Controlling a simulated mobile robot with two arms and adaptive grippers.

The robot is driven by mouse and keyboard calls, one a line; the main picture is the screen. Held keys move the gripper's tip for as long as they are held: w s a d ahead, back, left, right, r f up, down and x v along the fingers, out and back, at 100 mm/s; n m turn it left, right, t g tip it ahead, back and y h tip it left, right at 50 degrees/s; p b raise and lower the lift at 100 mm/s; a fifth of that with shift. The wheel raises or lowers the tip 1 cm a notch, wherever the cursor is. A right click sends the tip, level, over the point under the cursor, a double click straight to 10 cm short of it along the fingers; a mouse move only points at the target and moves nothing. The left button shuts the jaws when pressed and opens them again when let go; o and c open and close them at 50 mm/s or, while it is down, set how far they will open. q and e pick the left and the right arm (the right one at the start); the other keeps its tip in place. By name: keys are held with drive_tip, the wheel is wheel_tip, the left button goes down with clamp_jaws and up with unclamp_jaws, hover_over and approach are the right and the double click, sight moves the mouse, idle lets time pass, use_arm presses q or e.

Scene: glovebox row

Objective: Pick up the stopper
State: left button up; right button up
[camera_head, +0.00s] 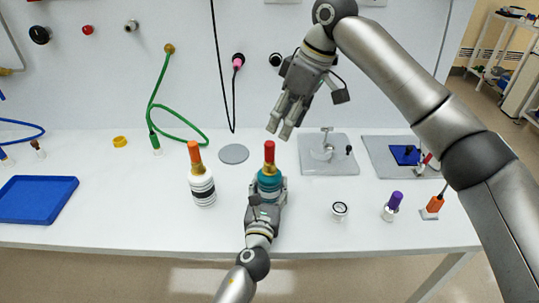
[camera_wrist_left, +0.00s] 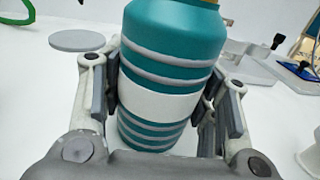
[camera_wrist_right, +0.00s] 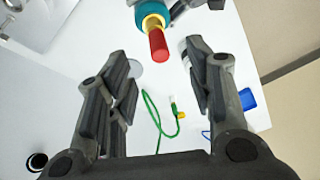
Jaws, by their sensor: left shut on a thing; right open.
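A red stopper (camera_head: 269,151) stands upright in the yellow-gold neck of a teal bottle (camera_head: 270,181). My left gripper (camera_head: 266,192) is shut around the bottle's body, and its fingers flank the white and grey bands of the bottle (camera_wrist_left: 165,60) in the left wrist view. My right gripper (camera_head: 282,121) is open and empty, above and behind the stopper, fingers pointing down. In the right wrist view the stopper (camera_wrist_right: 158,45) shows beyond the open fingers (camera_wrist_right: 156,62), apart from them. An orange stopper (camera_head: 194,152) tops a white banded bottle (camera_head: 202,187) to the left.
A grey disc (camera_head: 234,154) lies behind the bottles. A blue tray (camera_head: 37,200) is at far left. A grey plate with a fixture (camera_head: 325,158), a white cup (camera_head: 340,210) and a purple-topped vial (camera_head: 392,206) stand right. A green hose (camera_head: 155,95) hangs from the back wall.

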sight(269, 145)
drive_tip(key=s+a+r+m+t+h, duration=0.2)
drive_tip(key=s+a+m+t+h, duration=0.15)
drive_tip(key=m, duration=1.05)
drive_tip(key=shift+h, duration=0.45)
drive_tip(key=x, duration=0.7)
drive_tip(key=shift+w+a+r, duration=0.1)
drive_tip(key=shift+w, duration=0.1)
drive_tip(key=shift+a+x, duration=0.2)
drive_tip(key=shift+x, duration=1.15)
drive_tip(key=shift+a+x, duration=0.2)
drive_tip(key=shift+x, duration=1.15)
clamp_jaws()
